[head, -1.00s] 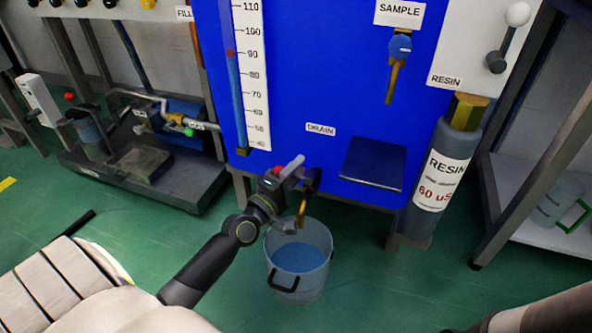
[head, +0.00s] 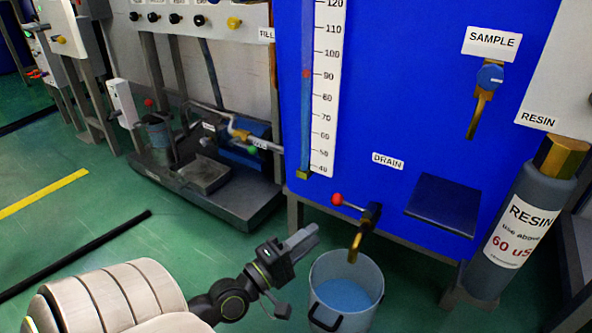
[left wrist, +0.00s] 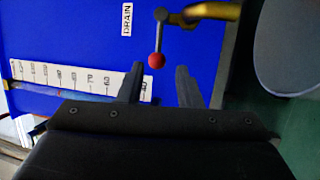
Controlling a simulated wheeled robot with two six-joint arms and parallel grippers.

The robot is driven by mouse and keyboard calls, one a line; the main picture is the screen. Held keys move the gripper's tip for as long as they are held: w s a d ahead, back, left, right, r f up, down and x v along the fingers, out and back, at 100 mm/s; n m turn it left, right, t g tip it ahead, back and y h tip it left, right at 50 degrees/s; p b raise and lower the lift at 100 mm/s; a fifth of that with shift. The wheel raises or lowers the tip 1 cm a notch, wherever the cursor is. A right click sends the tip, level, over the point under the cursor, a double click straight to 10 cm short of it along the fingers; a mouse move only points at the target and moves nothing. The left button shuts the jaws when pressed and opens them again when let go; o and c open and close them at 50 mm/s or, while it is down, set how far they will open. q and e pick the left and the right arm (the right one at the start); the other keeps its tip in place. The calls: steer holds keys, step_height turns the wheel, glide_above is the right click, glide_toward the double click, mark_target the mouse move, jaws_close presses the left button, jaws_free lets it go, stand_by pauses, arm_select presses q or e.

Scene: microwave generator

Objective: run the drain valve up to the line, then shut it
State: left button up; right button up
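The drain valve's red-knobbed lever (head: 337,199) points left from the brass spout (head: 355,242), below the DRAIN label (head: 388,161). No stream shows under the spout. A grey bucket (head: 319,275) holding blue liquid stands beneath it. The gauge scale (head: 328,90) has a red marker (head: 306,73) near 90; the liquid level beside it is hard to tell. My left gripper (head: 300,272) is open and empty, below and left of the lever, apart from it. In the left wrist view the red knob (left wrist: 157,60) shows beyond the spread fingers. My right gripper is out of view.
A SAMPLE tap (head: 484,95) and a dark blue shelf (head: 443,204) are on the tank's right. A grey RESIN cylinder (head: 510,235) stands at right. A pump skid (head: 235,205) is at back left.

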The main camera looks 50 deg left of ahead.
arm_select(q)
steer(key=shift+b+v, duration=0.3)
steer(key=shift+v, duration=1.2)
